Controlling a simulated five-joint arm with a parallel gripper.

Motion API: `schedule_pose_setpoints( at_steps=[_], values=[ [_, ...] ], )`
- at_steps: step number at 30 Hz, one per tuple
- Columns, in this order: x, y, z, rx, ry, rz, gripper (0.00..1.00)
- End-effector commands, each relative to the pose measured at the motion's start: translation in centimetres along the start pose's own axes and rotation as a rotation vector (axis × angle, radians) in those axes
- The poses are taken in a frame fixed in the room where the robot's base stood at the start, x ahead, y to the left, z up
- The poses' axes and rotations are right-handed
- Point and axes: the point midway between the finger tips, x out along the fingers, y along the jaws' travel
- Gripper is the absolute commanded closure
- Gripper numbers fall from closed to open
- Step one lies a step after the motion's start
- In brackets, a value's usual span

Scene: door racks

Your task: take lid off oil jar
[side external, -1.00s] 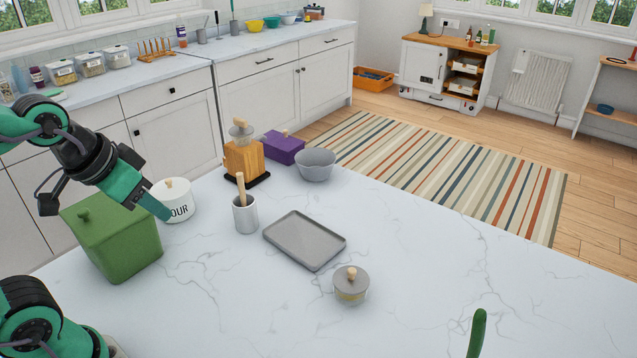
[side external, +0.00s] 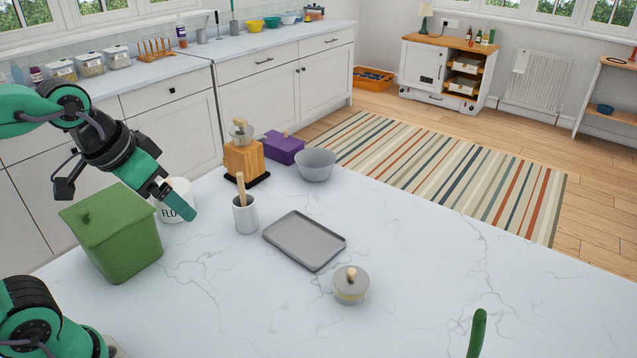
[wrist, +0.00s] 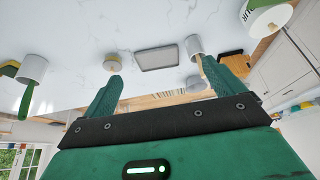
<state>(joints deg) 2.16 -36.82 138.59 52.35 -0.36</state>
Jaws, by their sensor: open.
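A small jar with a flat grey lid (side external: 350,280) and a wooden knob stands on the white marble counter, front right of the grey tray in the side view. It shows a yellowish band, and its label cannot be read. The lid sits on it. A similar round jar (wrist: 112,63) shows beyond the left finger in the wrist view. My gripper (side external: 180,204) is open and empty, over the left of the counter in front of the flour jar, well apart from the grey-lidded jar. Both fingers show spread in the wrist view (wrist: 162,70).
A green lidded bin (side external: 120,240) and a white flour jar (side external: 176,208) stand close to my gripper. A white crock (side external: 245,218) with a wooden handle and a grey tray (side external: 305,241) lie between it and the grey-lidded jar. The front middle counter is clear.

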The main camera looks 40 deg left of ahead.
Motion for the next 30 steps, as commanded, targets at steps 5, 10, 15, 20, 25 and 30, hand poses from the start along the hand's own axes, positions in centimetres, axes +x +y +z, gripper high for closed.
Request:
schedule_pose_setpoints(
  at_steps=[5, 10, 15, 20, 25, 30],
  values=[
    [0.8, 1.3, -2.8, 0.035, -0.051, 0.019, 0.06],
    [1.9, 2.8, -5.4, 0.070, -0.097, 0.034, 0.06],
    [3.5, 4.6, -7.9, 0.106, -0.145, 0.048, 0.06],
    [5.3, 6.5, -9.9, 0.138, -0.189, 0.058, 0.06],
    [7.7, 8.8, -11.8, 0.175, -0.236, 0.067, 0.06],
    [10.3, 11.3, -13.3, 0.212, -0.282, 0.074, 0.06]
  ],
)
